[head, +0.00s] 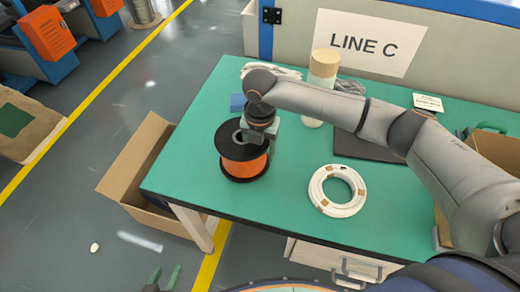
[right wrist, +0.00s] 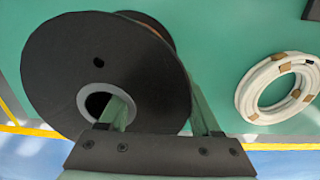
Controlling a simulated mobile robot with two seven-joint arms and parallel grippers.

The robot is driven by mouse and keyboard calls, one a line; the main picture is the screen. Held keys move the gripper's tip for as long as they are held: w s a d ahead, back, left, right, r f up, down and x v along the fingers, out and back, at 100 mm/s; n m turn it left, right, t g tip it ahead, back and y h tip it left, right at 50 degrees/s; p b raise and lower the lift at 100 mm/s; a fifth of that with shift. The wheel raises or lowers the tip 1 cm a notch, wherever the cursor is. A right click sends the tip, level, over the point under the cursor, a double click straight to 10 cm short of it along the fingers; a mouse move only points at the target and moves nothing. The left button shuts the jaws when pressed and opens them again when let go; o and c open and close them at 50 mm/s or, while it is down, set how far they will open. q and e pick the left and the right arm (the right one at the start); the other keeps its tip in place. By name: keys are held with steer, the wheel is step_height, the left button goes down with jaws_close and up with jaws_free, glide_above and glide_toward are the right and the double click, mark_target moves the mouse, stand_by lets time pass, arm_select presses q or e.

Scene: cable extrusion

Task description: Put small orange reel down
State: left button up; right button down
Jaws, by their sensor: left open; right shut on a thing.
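The small orange reel (head: 243,167) has black flanges and orange cable wound between them. It is upright near the left end of the green table (head: 300,207), at or very close to the tabletop; I cannot tell whether it touches. My right gripper (head: 260,132) reaches it from above and is shut on it. In the right wrist view, one finger goes into the hub hole of the reel (right wrist: 65,75) and the other passes outside the flange's edge. My left gripper (head: 165,277) is open and empty, low at the bottom edge, off the table.
A white cable coil (head: 352,207) lies right of the reel, with clear table between them. An open cardboard box (head: 137,160) stands on the floor at left.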

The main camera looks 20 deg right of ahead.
steer(key=shift+f, duration=0.1)
steer(key=shift+c, duration=0.4)
jaws_free()
step_height(320, 180, up, 12)
steer(key=shift+r+p, duration=0.2)
steer(key=shift+p, duration=0.2)
